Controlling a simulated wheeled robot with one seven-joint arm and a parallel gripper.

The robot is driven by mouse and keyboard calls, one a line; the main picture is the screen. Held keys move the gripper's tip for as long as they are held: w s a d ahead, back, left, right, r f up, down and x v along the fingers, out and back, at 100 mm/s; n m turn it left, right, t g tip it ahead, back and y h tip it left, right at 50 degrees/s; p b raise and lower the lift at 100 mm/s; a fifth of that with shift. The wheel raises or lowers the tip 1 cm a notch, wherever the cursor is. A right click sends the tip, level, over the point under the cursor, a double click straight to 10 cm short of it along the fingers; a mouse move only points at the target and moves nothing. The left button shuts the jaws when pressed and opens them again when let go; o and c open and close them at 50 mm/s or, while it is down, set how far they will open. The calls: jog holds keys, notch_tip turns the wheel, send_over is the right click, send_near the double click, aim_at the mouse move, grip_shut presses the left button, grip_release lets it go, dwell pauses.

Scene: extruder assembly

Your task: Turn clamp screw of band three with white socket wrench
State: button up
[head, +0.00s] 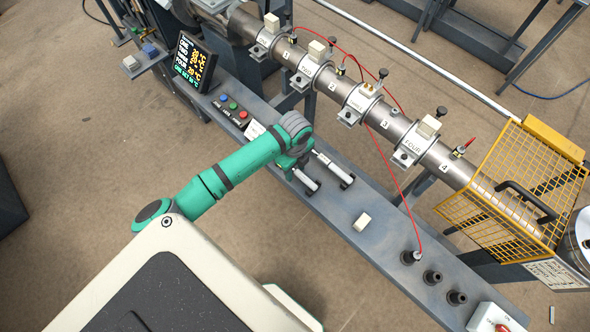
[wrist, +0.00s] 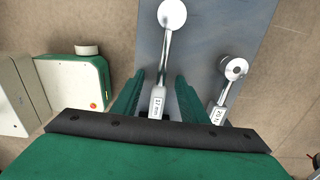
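Two socket wrenches with pale handles lie side by side on the bench. The wrench labelled 17 mm (wrist: 157,100) shows in the head view as the nearer one (head: 306,180). The other wrench (wrist: 220,113), its label partly legible, is to its right and is the farther one in the head view (head: 345,178). My gripper (wrist: 158,92) is open, with its green fingers on either side of the 17 mm handle, apart from it. Band three (head: 357,103) sits on the barrel, away from my gripper. I cannot clearly make out its clamp screw.
A loose white block (head: 362,222) lies on the bench (head: 335,205), right of the wrenches. Dark sockets, one with a red cable (head: 411,256), stand farther right. A yellow mesh guard (head: 515,185) covers the barrel's right end. A button panel (head: 232,110) is at left.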

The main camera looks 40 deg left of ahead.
grip_shut()
jog(key=shift+r, duration=0.8)
jog(key=s+d+r, duration=0.9)
jog(key=s+r, duration=0.1)
jog(key=r, duration=0.1)
jog(key=shift+s+r, duration=0.25)
jog(key=shift+s, duration=0.15)
jog(key=c, duration=0.8)
grip_release()
grip_shut()
